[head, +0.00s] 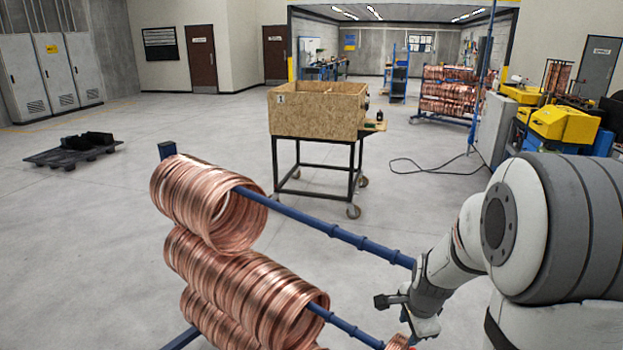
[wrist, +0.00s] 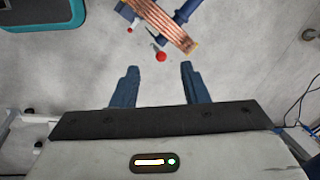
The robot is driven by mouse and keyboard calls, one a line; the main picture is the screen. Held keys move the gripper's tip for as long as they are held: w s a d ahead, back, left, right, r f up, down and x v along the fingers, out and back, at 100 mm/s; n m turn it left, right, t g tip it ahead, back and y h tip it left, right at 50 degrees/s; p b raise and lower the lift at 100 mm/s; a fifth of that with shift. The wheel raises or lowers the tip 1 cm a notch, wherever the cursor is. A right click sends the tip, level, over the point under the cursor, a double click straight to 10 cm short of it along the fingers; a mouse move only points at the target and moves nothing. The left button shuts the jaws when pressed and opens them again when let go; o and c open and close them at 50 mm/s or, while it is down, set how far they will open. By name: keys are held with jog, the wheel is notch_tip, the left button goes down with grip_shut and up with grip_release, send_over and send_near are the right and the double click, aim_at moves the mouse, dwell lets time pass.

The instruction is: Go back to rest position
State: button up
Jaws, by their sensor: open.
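My gripper (head: 392,318) is at the lower right of the head view, close to the ends of the blue rack arms. In the wrist view my gripper (wrist: 158,70) is open, with its two blue-grey fingers apart and nothing held between them. Copper tube coils (head: 208,200) hang in several stacked bundles on the blue rack (head: 325,228). In the wrist view a copper coil (wrist: 165,25) on a blue bar (wrist: 186,10) lies beyond the fingertips. A small red ball-like piece (wrist: 160,57) shows near the gap between the fingers.
A wooden crate (head: 318,113) on a black wheeled frame stands behind the rack. A cable (head: 430,167) lies on the floor. A dark pallet (head: 75,150) is at left, and yellow machines (head: 555,122) stand at right. The floor between pallet and crate is clear.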

jog(key=s+a+r+n+b, duration=0.2)
jog(key=s+a+r+n, duration=0.1)
jog(key=s+n, duration=0.5)
jog(key=s+a+r+n+b, duration=0.3)
jog(key=s+r+n, duration=0.3)
jog(key=s+n, duration=0.2)
jog(key=shift+s+a+n, duration=0.3)
jog(key=shift+s+a, duration=0.45)
jog(key=shift+s, duration=0.1)
jog(key=shift+c, duration=0.2)
jog(key=shift+c, duration=0.3)
